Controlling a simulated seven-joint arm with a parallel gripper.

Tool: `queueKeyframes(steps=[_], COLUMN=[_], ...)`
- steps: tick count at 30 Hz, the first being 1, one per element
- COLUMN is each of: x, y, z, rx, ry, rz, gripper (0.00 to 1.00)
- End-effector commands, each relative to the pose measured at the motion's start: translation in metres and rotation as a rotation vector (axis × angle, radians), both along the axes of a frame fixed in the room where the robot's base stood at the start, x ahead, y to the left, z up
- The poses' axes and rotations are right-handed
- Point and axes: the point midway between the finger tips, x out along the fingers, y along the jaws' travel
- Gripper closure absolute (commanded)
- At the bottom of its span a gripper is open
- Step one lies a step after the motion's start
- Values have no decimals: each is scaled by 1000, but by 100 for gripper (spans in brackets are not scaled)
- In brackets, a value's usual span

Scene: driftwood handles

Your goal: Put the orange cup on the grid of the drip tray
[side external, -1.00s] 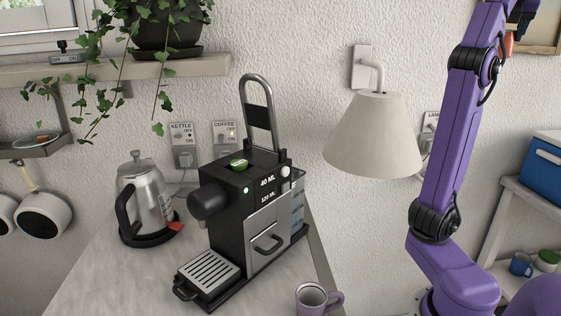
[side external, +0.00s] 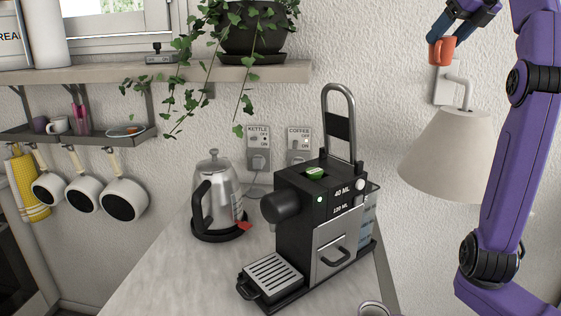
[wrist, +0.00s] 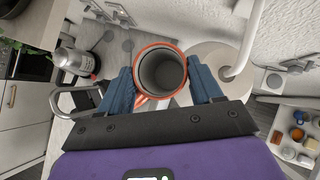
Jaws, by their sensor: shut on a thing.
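The orange cup (side external: 441,51) is held high at the upper right of the side view, above the lamp. In the wrist view the orange cup (wrist: 160,72) is seen from above with an empty grey inside. My gripper (side external: 444,34) is shut on it, one blue finger on each side; it also shows in the wrist view (wrist: 163,84). The drip tray (side external: 248,289) sticks out at the front of the black and silver coffee machine (side external: 318,232). Its slatted grid (side external: 273,277) is bare. The cup is well above and to the right of the tray.
A steel kettle (side external: 214,196) stands left of the coffee machine. The machine's lever (side external: 340,120) rises tall behind it. A lamp (side external: 447,155) is on the wall below the cup. A shelf with a hanging plant (side external: 250,35) is above the kettle.

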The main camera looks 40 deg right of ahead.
Motion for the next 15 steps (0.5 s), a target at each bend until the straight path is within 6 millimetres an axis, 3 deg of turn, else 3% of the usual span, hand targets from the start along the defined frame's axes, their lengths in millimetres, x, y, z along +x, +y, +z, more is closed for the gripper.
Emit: queueKeyframes(steps=[1,6,10,15], x=[13,40,51,50], y=[23,98,158,237], z=[0,1,1,1], rx=[4,17,27,38], ry=[0,6,13,24], rz=[79,324,514,767], gripper=[69,69,69,69])
